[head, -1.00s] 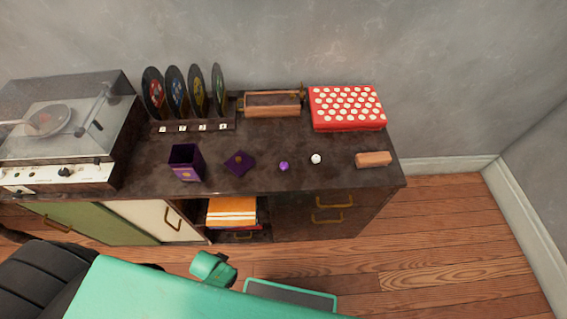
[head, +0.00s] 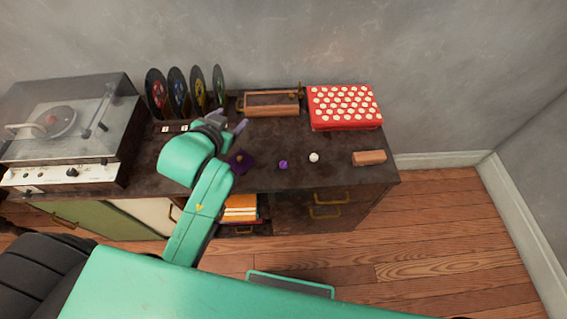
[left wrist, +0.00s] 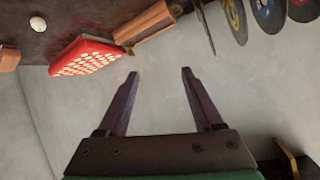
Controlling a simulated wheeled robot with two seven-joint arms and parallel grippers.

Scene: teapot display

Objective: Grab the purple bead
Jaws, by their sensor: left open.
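The purple bead (head: 283,164) lies on the dark cabinet top (head: 300,185) in the head view, just left of a white ball (head: 314,157). My left gripper (head: 232,121) is open and empty above the cabinet, left of the bead and further back, near the records. In the left wrist view its two fingers (left wrist: 159,85) are spread with only wall between them. The bead is not seen in the left wrist view; the white ball (left wrist: 38,24) shows at its upper left. My right gripper is not in view.
A purple lid (head: 242,161) lies left of the bead. A wooden block (head: 368,158) is at the right end. A red dotted box (head: 345,106), a wooden rack (head: 271,103), several records (head: 178,90) and a turntable (head: 60,130) stand along the wall. My arm hides the purple box.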

